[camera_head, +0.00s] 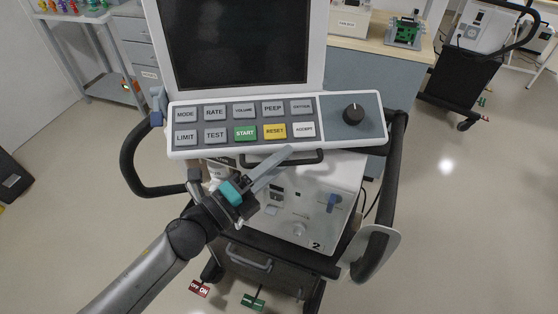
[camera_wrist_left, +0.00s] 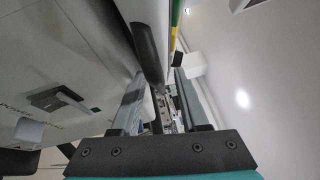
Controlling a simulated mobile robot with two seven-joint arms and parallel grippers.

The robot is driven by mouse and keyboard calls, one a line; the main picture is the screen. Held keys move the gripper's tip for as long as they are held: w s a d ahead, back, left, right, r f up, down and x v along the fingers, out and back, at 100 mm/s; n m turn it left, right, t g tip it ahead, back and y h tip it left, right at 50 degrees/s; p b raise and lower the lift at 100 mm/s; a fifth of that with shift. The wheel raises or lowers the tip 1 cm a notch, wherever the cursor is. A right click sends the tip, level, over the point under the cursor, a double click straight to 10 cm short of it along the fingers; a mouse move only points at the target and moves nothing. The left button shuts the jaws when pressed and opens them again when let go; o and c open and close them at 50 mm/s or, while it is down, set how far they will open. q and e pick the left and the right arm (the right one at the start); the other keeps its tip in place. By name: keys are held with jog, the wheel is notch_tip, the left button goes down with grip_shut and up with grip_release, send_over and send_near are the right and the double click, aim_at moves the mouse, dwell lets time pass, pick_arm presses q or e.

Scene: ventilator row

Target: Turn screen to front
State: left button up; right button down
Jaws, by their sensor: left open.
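The ventilator's screen (camera_head: 245,42) is a dark display in a light grey frame, facing me above a panel (camera_head: 220,107) of labelled buttons and a black knob. A black handle (camera_head: 308,157) runs under the panel's lower edge. My left gripper (camera_head: 280,163) is open just below the panel, its fingers pointing up and right at the handle. In the left wrist view the dark handle (camera_wrist_left: 149,48) shows between and beyond the open fingers (camera_wrist_left: 160,95). I cannot tell whether they touch it. My right gripper is not in view.
The ventilator's white body (camera_head: 315,200) stands below on a cart with black side rails (camera_head: 132,160). Red (camera_head: 199,288) and green (camera_head: 253,302) pedals are at floor level. A counter (camera_head: 375,38) and another cart (camera_head: 455,75) stand behind. Floor at both sides is mostly clear.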

pick_arm(q)
grip_shut()
jog(key=shift+f, duration=0.1)
jog(key=shift+s+f, duration=0.1)
jog(key=shift+f, duration=0.05)
dwell(1.1)
